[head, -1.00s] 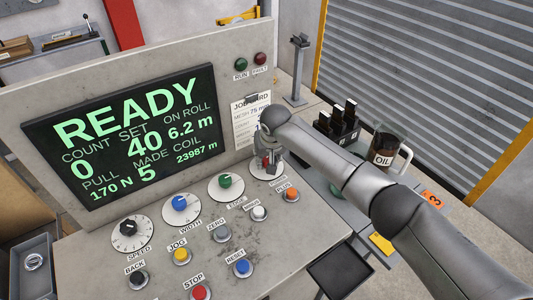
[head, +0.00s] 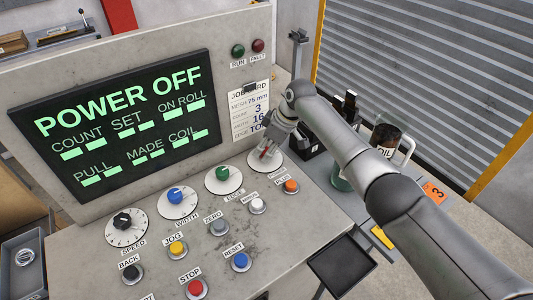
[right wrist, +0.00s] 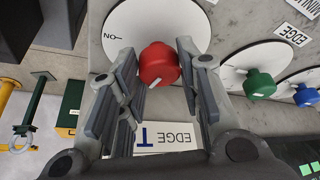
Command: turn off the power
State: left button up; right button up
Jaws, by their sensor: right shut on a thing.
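The red power knob (right wrist: 158,64) sits on a white round dial (right wrist: 115,38) marked ON. Its pointer line is turned away from the ON mark. My right gripper (right wrist: 160,75) is shut on the red knob, one finger on each side. In the head view the right gripper (head: 268,146) reaches down to the knob (head: 265,154) at the right end of the dial row. The black screen (head: 120,125) reads POWER OFF in green, with plain green bars in place of the figures. My left gripper is not in view.
Green (head: 222,174), blue (head: 175,195) and black (head: 123,221) knobs line the console to the left. Several push buttons, including the red STOP button (head: 196,288), sit in front. An oil jug (head: 386,138) stands at the right, near my arm.

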jog(key=shift+n+g+b, duration=0.5)
jog(key=shift+n+b, duration=0.65)
jog(key=shift+n, duration=0.15)
jog(key=o, duration=1)
jog(key=shift+r, duration=0.1)
jog(key=v, duration=1.1)
jog(key=shift+d+r, duration=0.3)
jog(key=shift+r, duration=0.05)
